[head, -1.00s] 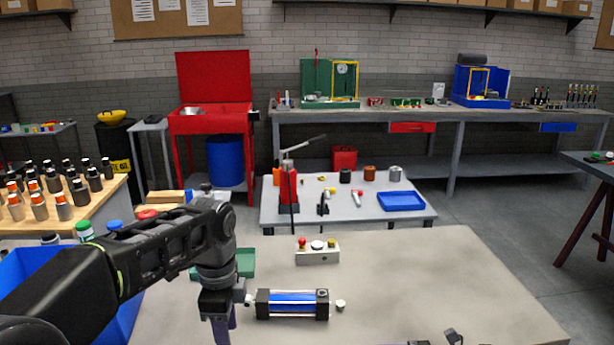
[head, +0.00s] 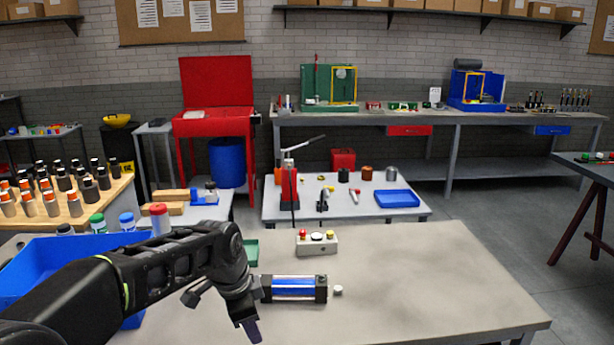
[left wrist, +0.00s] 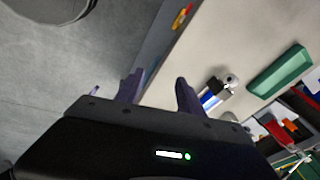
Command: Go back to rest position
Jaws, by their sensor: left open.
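My left gripper (head: 252,330) hangs at the end of my left arm over the near part of the grey table, with its wrist tilted. In the left wrist view its two dark fingers (left wrist: 158,92) are apart with nothing between them. A hydraulic cylinder (head: 294,288) with a blue body and black end caps lies on the table just right of the gripper, apart from its fingers. It also shows in the left wrist view (left wrist: 213,96), beyond the right finger. My right gripper is out of view.
The grey table (head: 430,270) is clear on its right. A button box (head: 317,243) and a green tray (head: 251,252), partly hidden by my arm, stand behind the cylinder. A blue bin (head: 40,250) is at the left. A small white part (head: 338,290) lies beside the cylinder.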

